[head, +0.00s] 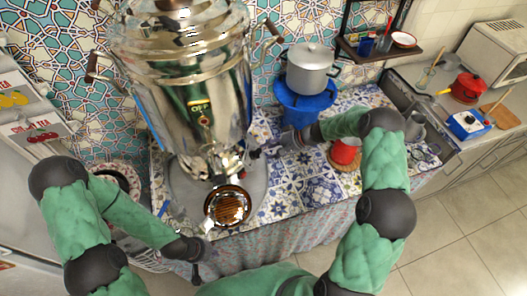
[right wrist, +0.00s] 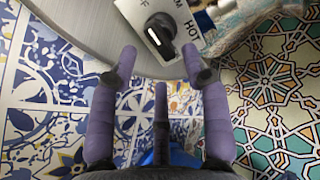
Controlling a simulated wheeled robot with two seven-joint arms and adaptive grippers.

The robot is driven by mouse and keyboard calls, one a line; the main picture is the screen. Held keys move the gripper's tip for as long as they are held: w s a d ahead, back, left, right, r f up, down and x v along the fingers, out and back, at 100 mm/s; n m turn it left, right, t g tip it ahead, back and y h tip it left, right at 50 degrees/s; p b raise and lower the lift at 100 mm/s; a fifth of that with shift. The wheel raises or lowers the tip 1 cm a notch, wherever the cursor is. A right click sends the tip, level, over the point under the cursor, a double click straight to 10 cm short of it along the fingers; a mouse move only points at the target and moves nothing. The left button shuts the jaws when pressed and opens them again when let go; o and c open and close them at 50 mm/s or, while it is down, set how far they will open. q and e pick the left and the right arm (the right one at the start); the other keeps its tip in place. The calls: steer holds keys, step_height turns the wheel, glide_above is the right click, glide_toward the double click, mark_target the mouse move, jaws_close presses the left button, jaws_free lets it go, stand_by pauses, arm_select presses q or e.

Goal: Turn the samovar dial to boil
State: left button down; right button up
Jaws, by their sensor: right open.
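The samovar (head: 190,90) is a large shiny metal urn on the tiled table, with a lit "OFF" sign (head: 199,107) on its front. In the right wrist view, the black dial (right wrist: 160,36) with a white mark sits on a pale plate with partly visible lettering, including "HOT". My right gripper (right wrist: 160,62) is open, its purple fingers spread just short of the dial, apparently not touching it. In the head view the right gripper (head: 262,151) is at the samovar's lower right side. My left gripper (head: 198,272) hangs low by the table's front edge; its fingers are too small to read.
A grey pot (head: 309,69) stands on a blue stove (head: 305,98). A wall shelf (head: 375,48) is at the back right.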

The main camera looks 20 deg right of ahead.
mark_target(256, 155)
steer(key=shift+x, duration=1.7)
jaws_close()
